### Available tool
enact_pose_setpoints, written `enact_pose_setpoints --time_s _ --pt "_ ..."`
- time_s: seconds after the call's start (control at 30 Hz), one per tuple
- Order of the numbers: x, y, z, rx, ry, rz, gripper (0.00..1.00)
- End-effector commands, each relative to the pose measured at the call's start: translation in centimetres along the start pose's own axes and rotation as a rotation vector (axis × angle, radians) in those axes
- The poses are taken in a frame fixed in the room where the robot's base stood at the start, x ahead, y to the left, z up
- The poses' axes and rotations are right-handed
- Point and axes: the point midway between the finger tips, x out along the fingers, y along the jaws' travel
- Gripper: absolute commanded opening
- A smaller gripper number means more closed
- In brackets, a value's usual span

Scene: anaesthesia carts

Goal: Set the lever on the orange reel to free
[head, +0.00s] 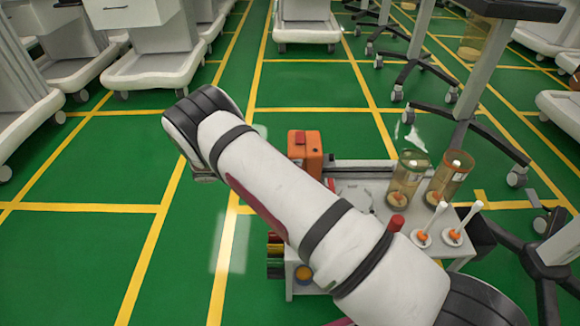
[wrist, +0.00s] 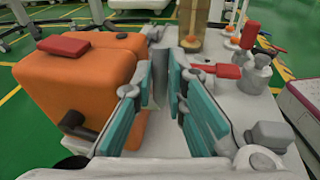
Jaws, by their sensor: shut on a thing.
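The orange reel (head: 312,150) is a boxy orange body at the cart's back left corner in the head view. In the wrist view it fills the left side (wrist: 75,85). A red piece (wrist: 63,46) lies on its top; I cannot read its setting. A dark knob-like part (wrist: 78,124) shows low on the near face. My gripper (wrist: 160,82), with teal pads, is right of the reel, apart from the red top piece. The pads close on something pale between them that I cannot make out. In the head view my arm hides the gripper.
The small cart's white top (head: 372,183) bears two amber cylinders (head: 409,178) (head: 447,178) and white sticks in orange bases (head: 423,237). A red lever (wrist: 222,71) on grey fittings is right of my gripper. Other carts stand behind; green floor at left is clear.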

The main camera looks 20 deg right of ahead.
Motion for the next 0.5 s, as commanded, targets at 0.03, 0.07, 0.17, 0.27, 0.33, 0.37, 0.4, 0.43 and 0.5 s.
enact_pose_setpoints --time_s 0.03,0.07,0.17,0.27,0.33,0.37,0.4,0.43,0.5 --pt "0.02 0.01 -0.01 0.001 0.001 0.0 0.0" --pt "0.02 0.01 -0.01 0.001 0.001 0.0 0.0" --pt "0.03 0.01 -0.02 0.001 0.001 0.0 0.21" --pt "0.03 0.01 -0.02 0.001 0.001 0.0 0.21" --pt "0.02 0.01 -0.01 0.0 0.001 0.0 0.21" --pt "0.02 0.01 -0.01 0.0 0.001 0.0 0.21" --pt "-0.02 0.01 -0.02 0.0 0.001 0.0 0.21" --pt "-0.11 0.01 -0.02 0.0 0.001 0.0 0.21" --pt "-0.52 0.03 -0.03 0.0 0.001 0.001 0.21"
